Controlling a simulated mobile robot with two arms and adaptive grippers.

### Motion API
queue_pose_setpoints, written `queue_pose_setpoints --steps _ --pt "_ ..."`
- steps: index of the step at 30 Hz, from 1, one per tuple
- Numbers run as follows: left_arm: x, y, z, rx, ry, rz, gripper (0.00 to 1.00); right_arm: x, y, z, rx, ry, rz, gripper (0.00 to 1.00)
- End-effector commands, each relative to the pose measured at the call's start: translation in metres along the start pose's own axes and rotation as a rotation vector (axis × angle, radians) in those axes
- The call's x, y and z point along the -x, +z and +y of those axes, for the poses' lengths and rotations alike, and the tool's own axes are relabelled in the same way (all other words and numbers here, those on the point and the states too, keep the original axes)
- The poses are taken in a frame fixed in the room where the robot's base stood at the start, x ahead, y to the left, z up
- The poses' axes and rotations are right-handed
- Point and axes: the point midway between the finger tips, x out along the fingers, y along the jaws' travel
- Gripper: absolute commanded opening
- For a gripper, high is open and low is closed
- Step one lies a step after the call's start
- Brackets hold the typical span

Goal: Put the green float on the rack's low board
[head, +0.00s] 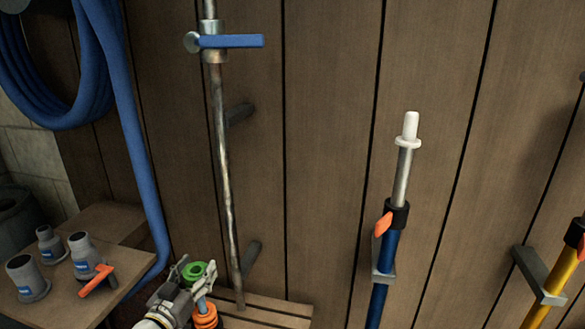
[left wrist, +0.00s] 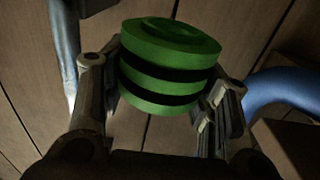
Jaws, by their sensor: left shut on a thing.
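The green float (head: 195,271) is a stack of green discs with dark gaps between them. My left gripper (head: 190,280) is shut on it, low in the head view. In the left wrist view the float (left wrist: 168,65) sits between the two fingers of the left gripper (left wrist: 165,95). A slatted wooden board (head: 270,312) lies below and to the right of the gripper; I cannot tell if it is the rack's low board. An orange float (head: 205,316) stands just below the gripper. My right gripper is not in view.
A metal pipe with a blue lever valve (head: 230,41) runs down the plank wall. Grey fittings (head: 84,255) and an orange-handled part (head: 97,281) stand on a wooden shelf at left. A blue hose (head: 135,150) hangs nearby. Blue and yellow poles (head: 555,278) are at right.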

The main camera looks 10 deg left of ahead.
Motion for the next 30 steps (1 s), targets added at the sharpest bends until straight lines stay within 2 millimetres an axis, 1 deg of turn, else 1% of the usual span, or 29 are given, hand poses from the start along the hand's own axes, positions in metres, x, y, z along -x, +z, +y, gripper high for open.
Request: queue_pose_setpoints --steps 1,3,8,9,12,15,18,21,25,30 --pt "0.006 0.003 0.011 0.005 0.005 -0.001 0.27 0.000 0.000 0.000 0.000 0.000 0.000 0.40" --pt "0.016 0.005 0.027 0.007 0.006 -0.002 0.27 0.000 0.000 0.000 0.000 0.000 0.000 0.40" --pt "0.049 0.003 0.069 0.007 0.000 0.000 0.27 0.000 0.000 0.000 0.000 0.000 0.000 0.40" --pt "0.058 0.001 0.079 0.007 -0.004 0.000 0.27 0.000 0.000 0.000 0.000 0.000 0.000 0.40" --pt "0.080 -0.007 0.098 0.007 -0.022 0.000 0.27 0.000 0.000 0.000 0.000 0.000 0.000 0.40" --pt "0.101 -0.018 0.112 0.005 -0.047 0.000 0.27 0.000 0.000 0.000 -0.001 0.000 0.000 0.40" --pt "0.120 -0.030 0.121 0.005 -0.074 0.000 0.27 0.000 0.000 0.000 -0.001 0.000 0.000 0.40" --pt "0.135 -0.040 0.126 0.003 -0.101 0.000 0.27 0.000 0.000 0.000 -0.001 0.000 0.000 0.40" --pt "0.148 -0.050 0.128 0.002 -0.126 0.000 0.27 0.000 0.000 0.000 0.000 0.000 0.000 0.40" --pt "0.158 -0.053 0.129 0.002 -0.142 -0.002 0.27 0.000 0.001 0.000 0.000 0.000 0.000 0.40"
